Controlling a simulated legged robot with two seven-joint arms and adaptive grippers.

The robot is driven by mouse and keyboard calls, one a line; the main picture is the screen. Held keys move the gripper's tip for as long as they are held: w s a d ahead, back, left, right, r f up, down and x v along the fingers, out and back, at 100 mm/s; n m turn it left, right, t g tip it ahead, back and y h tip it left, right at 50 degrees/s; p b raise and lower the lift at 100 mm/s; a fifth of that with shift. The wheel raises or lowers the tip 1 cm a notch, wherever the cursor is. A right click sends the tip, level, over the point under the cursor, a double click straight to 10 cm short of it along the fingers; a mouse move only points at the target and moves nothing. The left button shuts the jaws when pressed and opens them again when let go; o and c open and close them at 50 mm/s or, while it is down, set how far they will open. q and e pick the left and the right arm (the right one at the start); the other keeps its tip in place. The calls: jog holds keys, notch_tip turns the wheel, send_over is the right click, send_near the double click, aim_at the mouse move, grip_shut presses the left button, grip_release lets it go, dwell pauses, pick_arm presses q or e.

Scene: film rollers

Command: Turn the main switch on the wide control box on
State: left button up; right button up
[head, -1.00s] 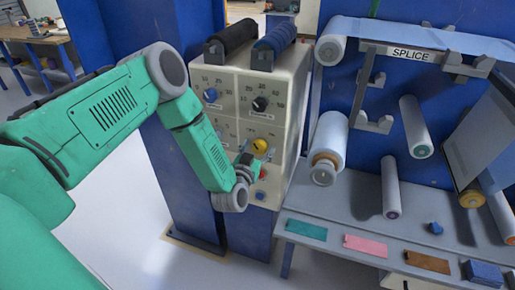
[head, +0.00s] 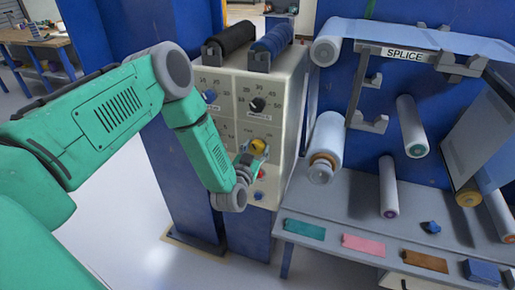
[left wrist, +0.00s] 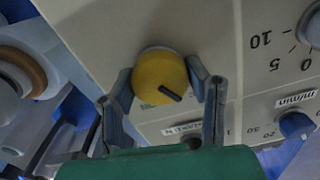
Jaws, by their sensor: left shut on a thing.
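The wide control box (head: 290,95) is beige and stands left of the film rollers in the head view. A yellow round knob with a short black mark, the main switch (head: 259,145), sits low on its front. It also shows in the left wrist view (left wrist: 158,75), where the black mark points to the lower right. My left gripper (head: 252,156) has a finger on each side of the yellow knob and is shut on it. The fingers also show in the left wrist view (left wrist: 160,82). My right gripper is not in view.
Blue (head: 209,96) and black (head: 257,104) dials sit above the knob, a red button (head: 261,173) below it. White rollers (head: 325,140) and a grey shelf (head: 350,215) with coloured pieces stand to the right. Floor at left is clear.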

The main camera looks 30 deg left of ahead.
pick_arm(q)
jog(key=shift+s+f+m, duration=0.1)
jog(key=shift+f+m, duration=0.05)
jog(key=shift+m, duration=1.05)
jog(key=m, duration=0.3)
jog(key=shift+d+m, duration=0.15)
jog(key=shift+m, duration=0.15)
jog(key=m, duration=0.3)
jog(key=shift+f, duration=0.15)
jog(key=shift+m+b, duration=0.55)
jog(key=shift+m, duration=1.25)
jog(key=o, duration=1.2)
jog(key=shift+f, duration=0.1)
jog(key=shift+c, duration=0.2)
jog(key=shift+r, duration=0.2)
